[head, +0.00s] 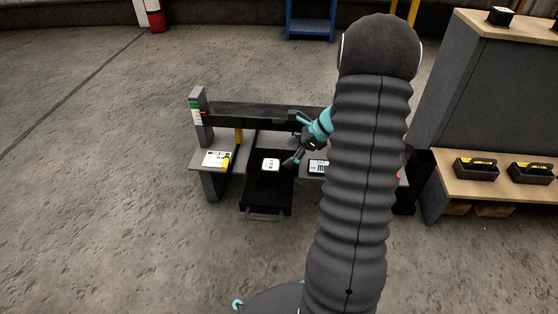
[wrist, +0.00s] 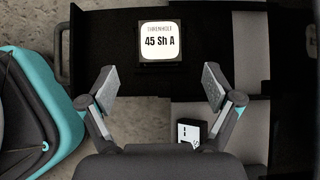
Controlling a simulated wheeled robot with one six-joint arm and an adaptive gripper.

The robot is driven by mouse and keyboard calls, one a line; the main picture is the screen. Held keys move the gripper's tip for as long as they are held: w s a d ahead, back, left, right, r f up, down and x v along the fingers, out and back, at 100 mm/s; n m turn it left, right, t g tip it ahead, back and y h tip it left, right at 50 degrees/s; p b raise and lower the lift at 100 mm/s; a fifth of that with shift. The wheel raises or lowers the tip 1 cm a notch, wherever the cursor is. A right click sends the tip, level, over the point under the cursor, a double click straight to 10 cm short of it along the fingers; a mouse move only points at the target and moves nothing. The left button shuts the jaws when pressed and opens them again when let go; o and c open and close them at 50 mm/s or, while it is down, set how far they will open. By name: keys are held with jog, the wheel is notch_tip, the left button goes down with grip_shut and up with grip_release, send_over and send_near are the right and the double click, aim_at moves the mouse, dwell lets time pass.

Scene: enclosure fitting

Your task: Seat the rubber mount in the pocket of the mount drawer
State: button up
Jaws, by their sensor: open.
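The rubber mount, a dark block with a white top label reading "45 Sh A" (wrist: 159,42), stands upright on the black mount drawer (wrist: 100,28). In the head view the mount (head: 270,164) is near the middle of the pulled-out drawer (head: 266,195). My gripper (wrist: 158,84) is open and empty, its fingers spread wider than the mount, which lies beyond the fingertips in the wrist view. In the head view my gripper (head: 293,141) is just right of and behind the mount. I cannot tell whether the mount's base is inside the pocket.
The drawer sits in a grey bench (head: 198,148) with a dark crossbar (head: 250,115) behind. A white card with a yellow part (head: 216,159) lies left, a small labelled item (head: 318,167) right. A wooden shelf (head: 460,190) stands far right. Floor in front is clear.

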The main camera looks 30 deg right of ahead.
jog(key=shift+v, duration=2.15)
jog(key=s+a+n+g+h, duration=0.2)
jog(key=s+a+n+g, duration=0.1)
jog(key=s+n, duration=0.55)
jog(key=s+a+r+n+t+h+p, duration=0.1)
jog(key=s+a+r+n+p, duration=0.2)
jog(key=r, duration=0.6)
jog(key=s+a+r+n+t+h+p, duration=0.1)
jog(key=s+a+r+n+h+p, duration=0.1)
jog(key=s+a+r+n, duration=0.4)
jog(key=s+a+r+n+t+h+p, duration=0.1)
jog(key=s+a+r+n+p, duration=0.4)
jog(key=a+r, duration=0.5)
notch_tip(320, 180, up, 3)
jog(key=shift+s+a+f+n+t+h, duration=0.2)
jog(key=shift+s+n+t+h, duration=0.25)
jog(key=shift+n, duration=0.7)
jog(key=shift+w, duration=0.1)
